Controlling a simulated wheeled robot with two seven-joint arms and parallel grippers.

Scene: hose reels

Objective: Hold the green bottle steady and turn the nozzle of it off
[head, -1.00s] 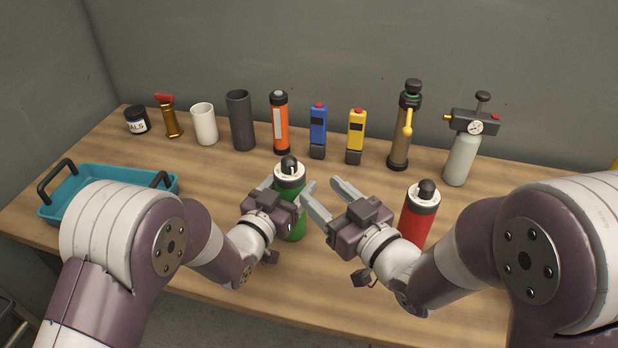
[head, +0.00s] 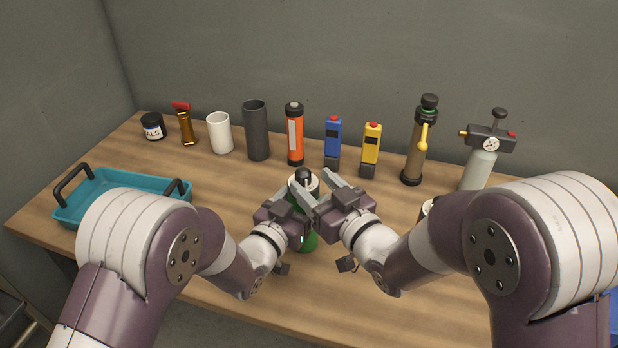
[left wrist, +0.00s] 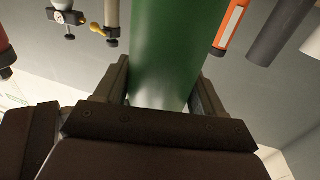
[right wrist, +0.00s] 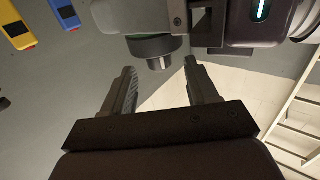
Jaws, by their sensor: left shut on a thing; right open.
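The green bottle (head: 307,241) stands upright on the table, with a pale collar and a black nozzle (head: 303,175) on top. My left gripper (head: 292,205) is shut around its body; the left wrist view shows the green wall (left wrist: 172,45) between the two fingers. My right gripper (head: 322,187) is open, close to the bottle's top from the right. In the right wrist view a dark round cap (right wrist: 155,48) lies just ahead of the spread fingers, with nothing between them. The right gripper partly hides the bottle in the head view; contact cannot be told.
A red bottle is mostly hidden behind my right arm. A teal tray (head: 70,215) is at the left. Along the back stand a jar (head: 153,127), white cup (head: 220,133), dark cylinder (head: 257,131), orange tube (head: 295,135) and others.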

